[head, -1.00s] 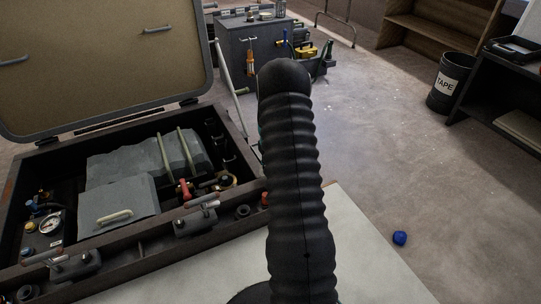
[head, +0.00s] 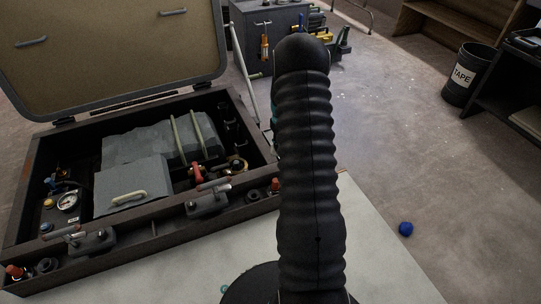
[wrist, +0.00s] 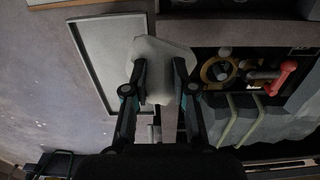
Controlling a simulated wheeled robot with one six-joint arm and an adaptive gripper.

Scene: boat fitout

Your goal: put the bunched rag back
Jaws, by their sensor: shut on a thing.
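My gripper (wrist: 158,85) shows in the wrist view, its two dark fingers shut on a pale, off-white lump that looks like the bunched rag (wrist: 162,55). The rag sticks out beyond the fingertips. It is held over the edge area between a flat pale-rimmed tray (wrist: 77,50) on the left and the open equipment case on the right.
Inside the case are grey covers (head: 130,185), a red-handled valve (head: 196,173) and a gauge (head: 67,200). A pale bench top (head: 385,270) lies in front. A blue ball-like thing (head: 405,229) lies on the floor. A TAPE bin (head: 462,78) stands at right.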

